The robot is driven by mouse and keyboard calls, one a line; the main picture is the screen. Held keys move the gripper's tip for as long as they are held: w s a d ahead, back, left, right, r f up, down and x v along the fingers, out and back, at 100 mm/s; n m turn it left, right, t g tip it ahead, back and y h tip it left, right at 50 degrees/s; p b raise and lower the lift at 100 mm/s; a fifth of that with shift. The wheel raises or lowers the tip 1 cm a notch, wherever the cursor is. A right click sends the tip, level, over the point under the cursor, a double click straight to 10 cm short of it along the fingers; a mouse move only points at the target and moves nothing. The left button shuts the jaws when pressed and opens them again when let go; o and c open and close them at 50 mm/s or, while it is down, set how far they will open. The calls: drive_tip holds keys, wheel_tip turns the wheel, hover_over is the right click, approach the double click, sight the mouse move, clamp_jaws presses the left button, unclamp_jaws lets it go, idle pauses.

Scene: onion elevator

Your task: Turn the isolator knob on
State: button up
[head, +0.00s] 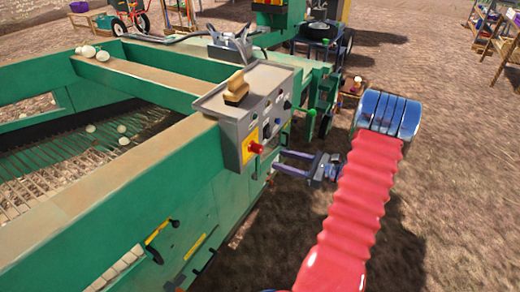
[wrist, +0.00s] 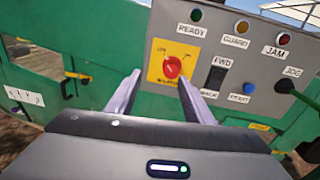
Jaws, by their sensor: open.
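The isolator knob (wrist: 172,67) is red on a yellow square plate (wrist: 157,73), at the lower left of a grey control panel (wrist: 232,52). In the head view the knob (head: 255,147) shows on the panel's (head: 236,110) near end. My gripper (wrist: 155,98) is open and empty, its two fingers pointing at the panel. In the wrist view the knob appears between and just beyond the fingertips. In the head view my gripper (head: 277,161) is right of the knob, with a small gap; touching cannot be made out. The knob's exact angle is too small to tell.
The panel also has a FWD/BACK switch (wrist: 214,78), a blue button (wrist: 250,88), a JOG control (wrist: 284,86) and lamps. A brush (head: 236,88) lies on its top. The green machine frame (head: 190,150) fills the left. Bare dirt (head: 440,210) lies right.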

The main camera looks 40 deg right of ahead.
sight(262, 150)
drive_tip(key=d, duration=0.1)
drive_tip(key=s+d+f+m+t+h, duration=0.1)
drive_tip(key=shift+s+d+f+m, duration=0.1)
drive_tip(key=shift+d+f+m, duration=0.05)
drive_tip(key=shift+d+m, duration=0.2)
drive_tip(key=shift+a, duration=0.1)
drive_tip(key=x, duration=1.3)
drive_tip(key=shift+w, duration=0.4)
drive_tip(key=c, duration=1)
drive_tip(key=shift+c, duration=0.2)
